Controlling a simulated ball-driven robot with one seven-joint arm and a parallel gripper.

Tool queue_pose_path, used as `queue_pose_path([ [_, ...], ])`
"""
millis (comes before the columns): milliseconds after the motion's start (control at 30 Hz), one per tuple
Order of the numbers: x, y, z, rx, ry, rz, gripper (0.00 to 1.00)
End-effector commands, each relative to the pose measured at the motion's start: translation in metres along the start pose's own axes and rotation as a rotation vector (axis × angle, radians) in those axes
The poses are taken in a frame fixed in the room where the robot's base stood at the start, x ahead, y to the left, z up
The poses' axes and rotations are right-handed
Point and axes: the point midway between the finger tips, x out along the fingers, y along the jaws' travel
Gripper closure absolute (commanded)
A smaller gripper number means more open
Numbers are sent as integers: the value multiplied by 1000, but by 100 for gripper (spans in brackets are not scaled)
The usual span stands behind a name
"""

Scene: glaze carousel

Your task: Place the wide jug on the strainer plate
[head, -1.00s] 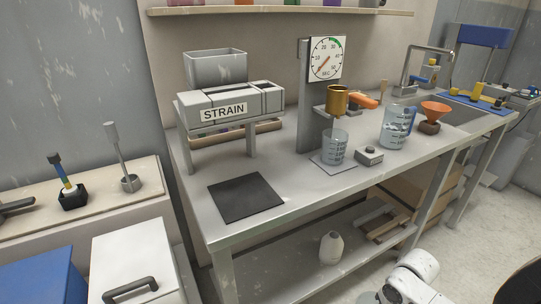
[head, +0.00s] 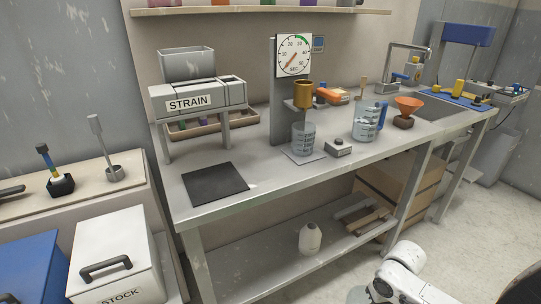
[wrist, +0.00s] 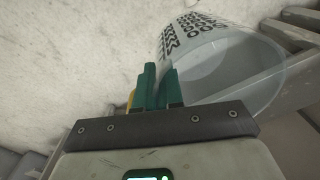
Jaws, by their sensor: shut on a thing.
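My gripper (wrist: 158,88) has green fingers, shut together in the wrist view. A wide, clear jug with black markings (wrist: 225,62) lies right against them and looks tilted in that view. The fingers hold it at its near side; the exact grip spot is hidden. Neither the gripper nor this jug shows in the head view, where only part of my arm is seen at lower right. A dark square plate (head: 215,184) lies bare on the bench in front of the stand labelled STRAIN (head: 190,102). I take it as the strainer plate.
A measuring beaker (head: 303,138) stands under a brass cup (head: 303,96) by the dial. A blue-handled jug (head: 367,122) and an orange funnel (head: 407,108) stand to its right. A white bottle (head: 310,238) is on the lower shelf. Bench front edge is clear near the plate.

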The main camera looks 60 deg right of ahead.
Motion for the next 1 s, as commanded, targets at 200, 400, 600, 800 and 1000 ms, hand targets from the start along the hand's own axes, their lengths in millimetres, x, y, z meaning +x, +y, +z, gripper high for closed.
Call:
queue_pose_path([
  [200, -6, -24, -19, -63, -4, 4, 100],
  [400, -17, -65, -44, -161, -9, 9, 100],
  [600, -29, -120, -66, -272, -13, 15, 100],
  [800, -42, -182, -78, -386, -16, 18, 100],
  [1000, -56, -249, -79, -499, -17, 18, 100],
])
